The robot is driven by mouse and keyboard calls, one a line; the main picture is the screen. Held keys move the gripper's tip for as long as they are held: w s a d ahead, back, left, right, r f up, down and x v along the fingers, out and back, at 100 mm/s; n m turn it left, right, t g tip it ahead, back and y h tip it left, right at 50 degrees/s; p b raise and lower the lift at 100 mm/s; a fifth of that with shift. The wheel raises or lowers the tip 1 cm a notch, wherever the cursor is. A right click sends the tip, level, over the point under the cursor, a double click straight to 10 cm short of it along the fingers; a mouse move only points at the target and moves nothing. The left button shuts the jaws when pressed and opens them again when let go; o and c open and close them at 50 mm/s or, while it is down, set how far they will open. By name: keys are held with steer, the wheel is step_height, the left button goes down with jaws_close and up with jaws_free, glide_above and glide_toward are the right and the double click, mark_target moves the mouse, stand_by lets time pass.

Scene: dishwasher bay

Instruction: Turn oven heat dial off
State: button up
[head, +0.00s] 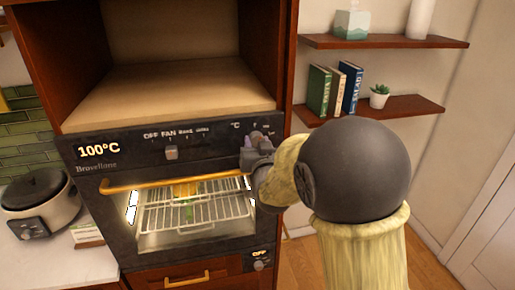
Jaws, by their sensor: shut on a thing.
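The built-in oven (125,160) stands in a wooden cabinet with a dark control panel and a display reading 100°C. A grey mode knob (171,153) sits mid-panel under the OFF and FAN marks. The heat dial is at the panel's right under the °C mark, hidden behind my gripper. My gripper (254,143) is at that right end, at the panel face, and is shut on the dial. My arm covers its lower right side, so the dial's pointer cannot be seen.
The oven door's gold handle (170,183) runs just below the panel, with a lit rack (195,212) behind the glass. A small lower knob (261,265) is marked OFF. A rice cooker (38,203) stands at left. Shelves (385,43) hang at right.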

steer(key=n+b, duration=0.1)
steer(key=b, duration=0.1)
steer(key=n+b, duration=0.2)
steer(key=shift+f, duration=0.3)
steer(key=n+b, duration=0.3)
steer(key=n, duration=0.1)
steer(key=shift+r+t+b, duration=0.2)
steer(key=shift+t+b, duration=0.1)
steer(key=shift+b, duration=0.05)
steer(key=o, duration=1)
steer(key=shift+s, duration=0.1)
steer(key=b+v, duration=0.2)
steer(key=v, duration=0.6)
steer(key=b+v, duration=0.3)
steer(key=v, duration=0.6)
steer(key=shift+s+d, duration=0.1)
steer(key=shift+d, duration=0.15)
